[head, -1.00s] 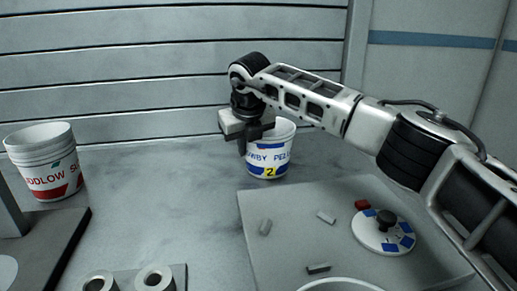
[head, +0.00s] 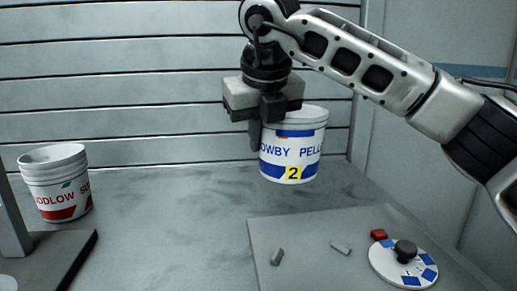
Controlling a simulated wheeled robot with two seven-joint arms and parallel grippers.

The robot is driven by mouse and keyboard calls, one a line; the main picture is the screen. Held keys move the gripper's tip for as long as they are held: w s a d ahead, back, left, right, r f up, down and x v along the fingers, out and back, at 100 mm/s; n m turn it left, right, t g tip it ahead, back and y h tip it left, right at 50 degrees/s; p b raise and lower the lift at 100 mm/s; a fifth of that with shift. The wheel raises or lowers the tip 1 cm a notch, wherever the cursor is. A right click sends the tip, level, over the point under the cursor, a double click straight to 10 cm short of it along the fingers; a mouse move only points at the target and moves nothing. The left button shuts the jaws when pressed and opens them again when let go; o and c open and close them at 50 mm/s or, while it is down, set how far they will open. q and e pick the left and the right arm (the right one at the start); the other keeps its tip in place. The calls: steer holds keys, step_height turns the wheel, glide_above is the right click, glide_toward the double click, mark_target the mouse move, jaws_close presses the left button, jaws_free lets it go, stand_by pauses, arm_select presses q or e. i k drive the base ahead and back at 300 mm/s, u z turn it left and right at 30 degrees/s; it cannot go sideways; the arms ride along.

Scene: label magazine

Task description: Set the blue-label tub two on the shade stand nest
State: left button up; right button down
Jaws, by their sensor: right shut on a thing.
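The blue-label tub two (head: 291,157) is white with a blue band, blue lettering and a yellow patch with the number 2. It hangs upright above the table, near the back. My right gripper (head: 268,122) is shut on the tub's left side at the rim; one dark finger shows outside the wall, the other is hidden. My left gripper is not in view. I cannot make out for sure which thing is the shade stand nest; a white disc (head: 382,264) with blue patches and a dark knob lies on the grey mat at the right.
A stack of white tubs with red labels (head: 57,184) stands at the left. The grey mat (head: 330,225) holds small grey pieces (head: 341,247) and a red block (head: 379,235). A dark base (head: 60,255) is at the lower left. The middle of the table is clear.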

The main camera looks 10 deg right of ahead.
mark_target(316, 268)
steer(key=k, duration=2)
